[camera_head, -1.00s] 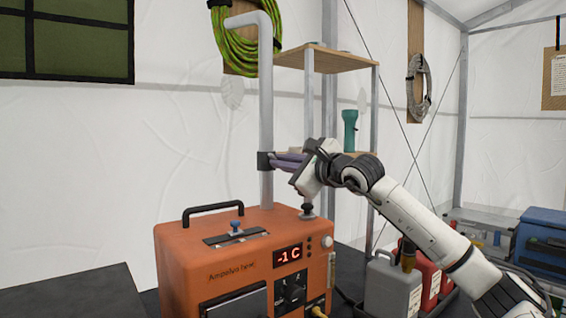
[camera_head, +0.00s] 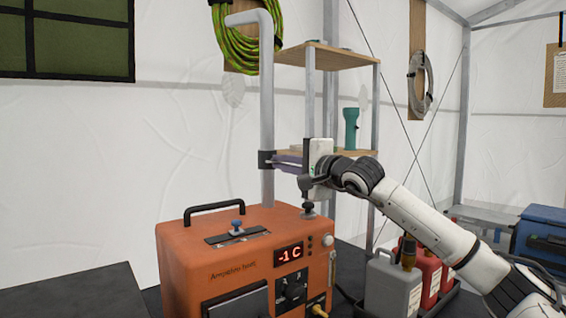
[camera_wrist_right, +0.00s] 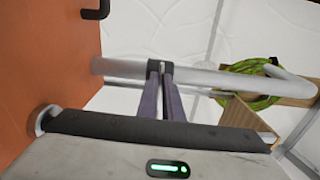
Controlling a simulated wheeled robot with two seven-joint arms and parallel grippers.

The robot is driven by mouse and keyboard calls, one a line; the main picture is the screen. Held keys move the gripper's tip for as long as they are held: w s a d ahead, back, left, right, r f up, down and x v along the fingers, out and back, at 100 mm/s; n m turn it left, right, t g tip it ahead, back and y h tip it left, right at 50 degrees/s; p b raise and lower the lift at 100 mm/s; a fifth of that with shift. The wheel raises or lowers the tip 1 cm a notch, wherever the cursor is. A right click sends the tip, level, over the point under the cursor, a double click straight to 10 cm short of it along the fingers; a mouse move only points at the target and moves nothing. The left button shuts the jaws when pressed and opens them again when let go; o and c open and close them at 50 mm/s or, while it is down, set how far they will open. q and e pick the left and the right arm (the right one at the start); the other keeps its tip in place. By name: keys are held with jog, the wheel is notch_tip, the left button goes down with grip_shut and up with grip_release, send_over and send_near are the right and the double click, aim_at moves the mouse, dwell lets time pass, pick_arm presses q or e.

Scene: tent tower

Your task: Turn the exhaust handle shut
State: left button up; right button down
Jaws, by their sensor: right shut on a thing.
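The grey exhaust pipe (camera_head: 266,110) rises from the orange heater (camera_head: 200,256) and bends left at its top. A dark collar (camera_head: 265,160) sits around it partway up. My right gripper (camera_head: 279,161) reaches the collar from the right, its two purple-grey fingers nearly level. In the right wrist view, the fingers (camera_wrist_right: 162,74) run close together to the dark collar on the pipe (camera_wrist_right: 215,77). The gripper is shut on the exhaust handle at the collar; the fingers hide most of the handle. My left gripper is not in view.
A shelf rack (camera_head: 330,57) with a teal flashlight (camera_head: 350,128) stands behind my right gripper. Grey and red canisters (camera_head: 390,285) stand right of the heater. A black-topped surface (camera_head: 85,295) lies at the left, its visible part bare.

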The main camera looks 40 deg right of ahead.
jog(key=shift+a+n, duration=0.1)
jog(key=shift+n, duration=0.2)
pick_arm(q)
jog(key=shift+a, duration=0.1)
pick_arm(e)
jog(key=c, duration=1.9)
grip_release()
jog(key=shift+s, duration=0.1)
